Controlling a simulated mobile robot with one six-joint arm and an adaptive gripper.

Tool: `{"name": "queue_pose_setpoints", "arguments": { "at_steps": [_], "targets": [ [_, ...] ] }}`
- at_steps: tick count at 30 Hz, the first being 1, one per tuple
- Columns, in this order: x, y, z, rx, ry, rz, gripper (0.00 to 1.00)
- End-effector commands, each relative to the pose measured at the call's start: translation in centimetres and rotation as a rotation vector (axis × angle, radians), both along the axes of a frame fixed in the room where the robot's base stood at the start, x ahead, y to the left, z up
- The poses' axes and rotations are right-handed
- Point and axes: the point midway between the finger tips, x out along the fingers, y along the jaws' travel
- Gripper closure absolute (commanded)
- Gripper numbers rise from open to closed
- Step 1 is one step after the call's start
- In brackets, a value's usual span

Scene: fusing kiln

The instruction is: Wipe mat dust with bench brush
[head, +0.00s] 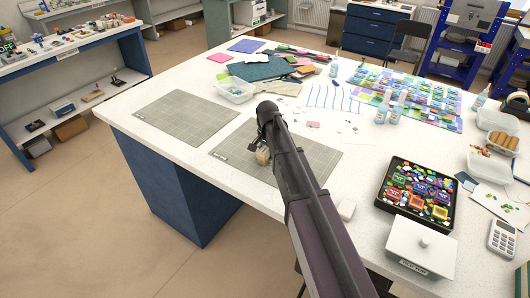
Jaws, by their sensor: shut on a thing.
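My gripper (263,141) is shut on the bench brush (262,156), of which only a small pale tan part shows below the fingers. My own arm hides much of the gripper and brush. The brush is over the nearer grey gridded mat (235,151), around its middle. I cannot tell whether it touches the mat. My arm crosses the right part of this mat. A second grey gridded mat (180,118) lies to the left and looks bare. No dust can be made out on either mat at this size.
A clear tub (234,90) and coloured glass sheets (262,70) lie behind the mats. A black tray of colourful pieces (420,192), a white lidded box (421,247) and a calculator (502,238) are on the right.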

Motion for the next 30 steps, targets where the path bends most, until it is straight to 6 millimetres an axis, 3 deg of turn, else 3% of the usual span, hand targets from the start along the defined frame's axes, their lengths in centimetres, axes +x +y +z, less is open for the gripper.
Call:
{"name": "queue_pose_setpoints", "arguments": {
  "at_steps": [30],
  "targets": [
    [-2.2, -2.9, 0.2, -0.001, 0.001, 0.000, 0.90]
  ]
}}
